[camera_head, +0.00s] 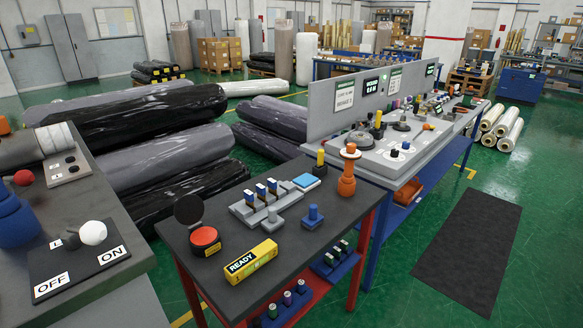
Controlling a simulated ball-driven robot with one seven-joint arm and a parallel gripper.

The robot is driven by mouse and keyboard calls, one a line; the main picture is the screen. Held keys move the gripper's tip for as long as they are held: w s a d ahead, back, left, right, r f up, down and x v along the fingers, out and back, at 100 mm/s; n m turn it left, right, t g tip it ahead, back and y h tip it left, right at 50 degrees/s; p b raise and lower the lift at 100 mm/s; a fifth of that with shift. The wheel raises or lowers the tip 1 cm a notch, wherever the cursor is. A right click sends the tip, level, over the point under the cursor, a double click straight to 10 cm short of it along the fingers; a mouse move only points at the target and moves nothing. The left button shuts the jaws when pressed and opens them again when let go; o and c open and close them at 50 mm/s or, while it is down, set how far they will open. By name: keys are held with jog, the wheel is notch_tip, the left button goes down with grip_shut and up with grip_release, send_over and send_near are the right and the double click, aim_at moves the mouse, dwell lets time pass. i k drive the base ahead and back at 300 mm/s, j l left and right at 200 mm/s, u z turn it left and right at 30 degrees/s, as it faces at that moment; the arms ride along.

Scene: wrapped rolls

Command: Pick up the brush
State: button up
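I cannot make out a brush for certain in the head view. The near dark-topped table (300,240) carries small items, and none is clearly a brush. An upright orange piece with a narrow waist (347,172) stands at its far right corner. A yellow box marked READY (251,262) lies near its front edge. A grey stepped block with several blue-topped pieces (262,205) sits mid-table, beside a flat blue square (307,181). A blue knob-like piece (313,215) stands to the right. My gripper is not in view.
A red round device (205,240) with a raised black disc is at the table's left. A grey bench with an ON/OFF panel (80,265) is at the left edge. Large wrapped rolls (150,115) lie behind. Green floor and a dark mat (470,245) are open at right.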

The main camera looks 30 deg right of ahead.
aim_at(321, 152)
jog(key=z, duration=2.7)
jog(key=u, duration=2.1)
jog(key=i+l, duration=0.4)
jog(key=i, duration=0.25)
